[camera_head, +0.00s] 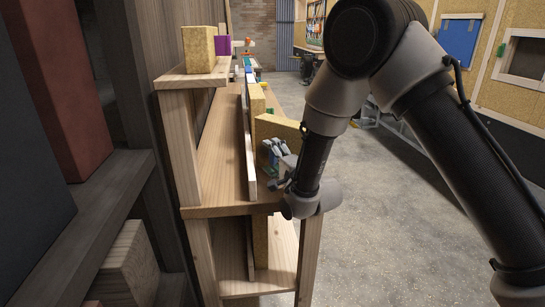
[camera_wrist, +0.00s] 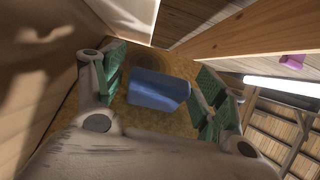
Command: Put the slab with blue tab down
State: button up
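The slab (camera_head: 280,127) is a yellow, speckled board with a blue tab. In the head view it stands tilted above the right side of the wooden shelf (camera_head: 217,165), beside a thin wooden divider. My gripper (camera_head: 276,158) is at its near face, and the fingers partly hide the tab. The slab's face fills the view behind the tab. Whether its lower edge touches the shelf is hidden.
Another yellow slab (camera_head: 257,103) stands farther back beside the divider (camera_head: 247,150). A yellow block (camera_head: 199,50) and a purple item (camera_head: 223,45) are on the raised ledge at left. The shelf left of the divider is bare. Open floor (camera_head: 390,220) lies to the right.

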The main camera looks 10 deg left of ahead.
jog(key=shift+r, duration=0.15)
jog(key=v, duration=1.2)
jog(key=shift+r, duration=0.1)
jog(key=w+d+r+n+g+h, duration=0.1)
jog(key=w+d+r+h, duration=0.1)
jog(key=d, duration=0.2)
jog(key=w+d+r+n+h, duration=0.1)
jog(key=w+d+r+h, duration=0.1)
jog(key=w+d+r, duration=0.15)
jog(key=s+d+r+n+g+h, duration=0.1)
jog(key=s+d+r+n+h, duration=0.1)
jog(key=d, duration=0.5)
jog(key=s+d+r+n+g+h, duration=0.1)
jog(key=s+d+r+g, duration=0.1)
jog(key=d, duration=0.6)
jog(key=s+d+r+n+g+h, duration=0.2)
jog(key=s+d+g, duration=0.1)
jog(key=s+d, duration=0.6)
jog(key=s+d+r+n+g+h, duration=0.2)
jog(key=s+d, duration=0.7)
jog(key=s, duration=0.8)
jog(key=shift+r+n+g, duration=0.35)
jog(key=shift+n+g, duration=0.05)
jog(key=shift+n, duration=0.2)
